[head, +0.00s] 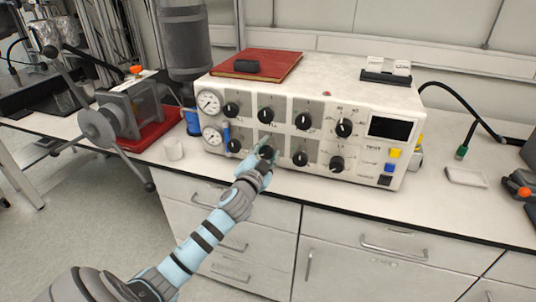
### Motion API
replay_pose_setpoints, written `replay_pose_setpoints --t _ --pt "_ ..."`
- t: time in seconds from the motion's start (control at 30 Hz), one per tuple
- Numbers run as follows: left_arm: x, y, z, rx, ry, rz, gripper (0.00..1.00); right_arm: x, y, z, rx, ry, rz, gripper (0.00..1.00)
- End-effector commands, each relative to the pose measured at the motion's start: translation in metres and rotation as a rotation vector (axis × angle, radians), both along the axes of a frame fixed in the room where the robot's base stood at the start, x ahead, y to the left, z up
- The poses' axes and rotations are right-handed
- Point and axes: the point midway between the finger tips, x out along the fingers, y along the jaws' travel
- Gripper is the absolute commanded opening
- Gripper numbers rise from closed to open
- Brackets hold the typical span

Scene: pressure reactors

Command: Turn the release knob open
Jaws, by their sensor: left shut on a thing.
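A white control unit (352,104) stands on the bench, with two rows of black knobs on its front panel. My left gripper (266,157) reaches up from the lower left to the lower row. It is shut on a black knob (266,151), the second from the left in that row; the fingers partly hide it. Its pointer direction is hard to make out. I cannot read which label belongs to the knob. My right gripper is not in view.
Two round gauges (210,102) are at the panel's left end, and a dark screen (390,128) is at its right. A red book (257,65) lies on top of the unit. Drawers (385,250) are below.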

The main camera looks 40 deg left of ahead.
Motion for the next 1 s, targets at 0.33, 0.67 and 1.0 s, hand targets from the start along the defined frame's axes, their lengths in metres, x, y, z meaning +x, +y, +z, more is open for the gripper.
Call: replay_pose_setpoints --t 0.33,0.67,1.0 --pt "-0.0005 0.0004 -0.0022 -0.126 -0.039 0.001 0.07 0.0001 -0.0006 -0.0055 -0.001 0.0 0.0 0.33" --pt "-0.0005 0.0003 -0.0019 -0.143 -0.045 0.001 0.07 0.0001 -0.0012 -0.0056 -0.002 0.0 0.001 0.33" --pt "-0.0004 0.0003 -0.0013 -0.141 -0.046 0.001 0.56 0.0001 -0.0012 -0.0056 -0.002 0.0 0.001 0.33"
